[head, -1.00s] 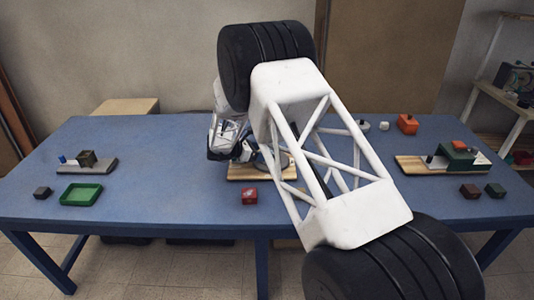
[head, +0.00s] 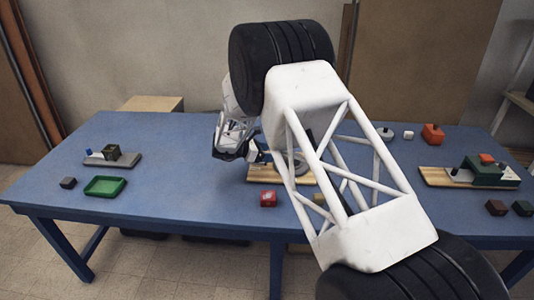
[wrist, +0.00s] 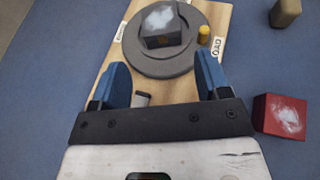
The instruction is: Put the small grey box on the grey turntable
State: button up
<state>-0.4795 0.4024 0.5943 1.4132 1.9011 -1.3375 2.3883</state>
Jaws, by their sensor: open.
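The grey turntable (wrist: 140,54) is a round disc on a wooden board, ahead of my gripper in the wrist view. A small grey box (wrist: 160,39) with a white smudge on top sits on the disc. My gripper (wrist: 160,75) is open, its two blue fingers apart at the near side of the turntable, with nothing held between them. In the head view the turntable (head: 299,166) is partly hidden behind my arm. My gripper (head: 259,158) is just left of it there, and the box cannot be made out.
A red box (wrist: 281,115) and an olive block (wrist: 285,12) lie right of the board. A green tray (head: 105,187) and dark box (head: 68,183) are at left.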

dwell(0.4)
jog(key=d+r+n+t+y, duration=0.4)
jog(key=r+n, duration=0.4)
jog(key=r, duration=0.3)
jog(key=d+r+n+t+y, duration=0.45)
jog(key=r+n, duration=0.45)
jog(key=r, duration=0.3)
jog(key=s+d+r+n+y, duration=0.2)
jog(key=s+r+n+y, duration=0.2)
jog(key=s+r+n, duration=0.3)
jog(key=s+d+f+n+g, duration=0.1)
jog(key=s+d+n+g, duration=0.2)
jog(key=s, duration=1.3)
jog(key=s+d+f+n+g, duration=0.1)
jog(key=s+d+n+g, duration=0.3)
jog(key=s+n, duration=1)
jog(key=s+d+f+n+g, duration=0.2)
jog(key=s+d+n, duration=0.6)
jog(key=s, duration=1.1)
jog(key=shift+s+d+g, duration=0.15)
jog(key=shift+d+g, duration=0.4)
jog(key=shift+g, duration=0.4)
jog(key=shift+c, duration=0.3)
